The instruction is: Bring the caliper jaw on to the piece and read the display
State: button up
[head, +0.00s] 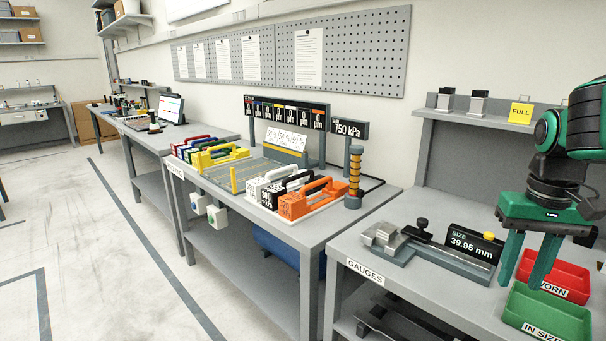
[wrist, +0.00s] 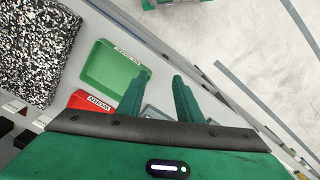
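The caliper gauge (head: 440,262) is a long grey bed on the bench labelled GAUGES. A pale metal block (head: 386,234) sits at its left end; I cannot tell whether this is the piece or a fixed jaw. A black knob (head: 422,224) stands on the bed at the back, apparently on the sliding jaw. The black display (head: 472,247) reads SIZE 39.95 mm. My green gripper (head: 522,284) hangs fingers-down to the right of the gauge, over the trays, apart from the knob. Its fingers are spread and empty, as the wrist view also shows (wrist: 161,75).
A red tray marked WORN (head: 572,270) and a green tray marked IN SIZE (head: 556,308) lie below and beside my gripper. A shelf (head: 490,120) with two small blocks and a yellow FULL sign is behind. The left bench holds coloured handled weights (head: 292,205) and a post (head: 354,175).

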jog(key=s+f+m, duration=0.1)
jog(key=s+f, duration=0.3)
jog(key=s, duration=0.3)
jog(key=s+d+f+m, duration=0.1)
jog(key=s+f+m, duration=0.1)
jog(key=s+f, duration=0.2)
jog(key=s, duration=0.3)
jog(key=shift+s+d+f, duration=0.25)
jog(key=shift+s+d, duration=0.05)
jog(key=shift+w+f, duration=0.2)
jog(key=shift+w, duration=0.4)
jog(key=shift+c, duration=0.3)
